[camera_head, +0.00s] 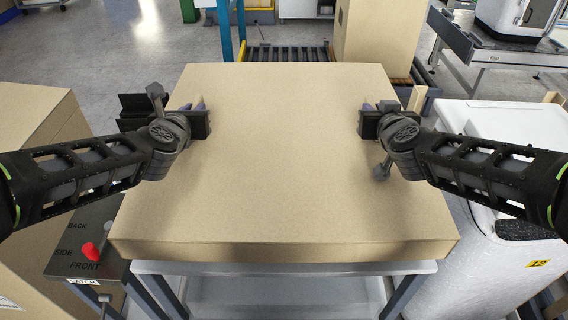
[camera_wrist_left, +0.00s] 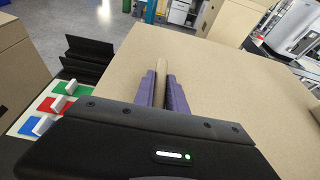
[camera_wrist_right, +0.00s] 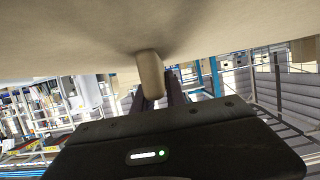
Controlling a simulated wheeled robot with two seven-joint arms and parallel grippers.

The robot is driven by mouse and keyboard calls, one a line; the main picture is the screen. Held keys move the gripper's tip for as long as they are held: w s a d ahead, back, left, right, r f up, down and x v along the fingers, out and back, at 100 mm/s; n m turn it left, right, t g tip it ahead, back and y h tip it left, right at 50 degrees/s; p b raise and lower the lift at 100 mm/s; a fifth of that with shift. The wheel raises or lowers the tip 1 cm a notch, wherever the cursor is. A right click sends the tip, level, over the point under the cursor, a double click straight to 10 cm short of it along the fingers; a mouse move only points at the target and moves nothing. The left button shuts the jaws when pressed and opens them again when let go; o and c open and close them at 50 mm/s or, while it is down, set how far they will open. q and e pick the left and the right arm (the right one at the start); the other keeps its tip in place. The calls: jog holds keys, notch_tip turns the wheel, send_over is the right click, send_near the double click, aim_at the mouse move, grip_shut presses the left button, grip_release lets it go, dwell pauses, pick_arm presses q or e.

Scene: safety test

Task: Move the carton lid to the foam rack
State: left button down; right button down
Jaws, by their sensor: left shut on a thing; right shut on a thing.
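The large tan carton lid (camera_head: 280,190) lies flat and level across the middle of the head view, above a grey metal frame. My left gripper (camera_head: 198,104) is at its far left side; in the left wrist view its purple fingers (camera_wrist_left: 162,88) are shut on a narrow tan part of the lid. My right gripper (camera_head: 368,106) is at the right side; in the right wrist view its fingers (camera_wrist_right: 156,98) close on a tan tab (camera_wrist_right: 150,75) of the lid. A white foam-like block (camera_head: 510,125) with wooden posts stands at right, perhaps the foam rack. What is under the lid is hidden.
A grey metal table (camera_head: 290,268) shows below the lid's front edge. A cardboard box (camera_head: 35,125) and a panel with a red knob (camera_head: 90,251) stand close at left. Another tall carton (camera_head: 378,35) and a roller conveyor (camera_head: 288,53) are behind.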

aim_at(186, 158)
pick_arm(q)
jog(key=shift+f+b, duration=0.45)
jog(key=shift+f, duration=0.2)
pick_arm(e)
jog(key=shift+f, duration=0.65)
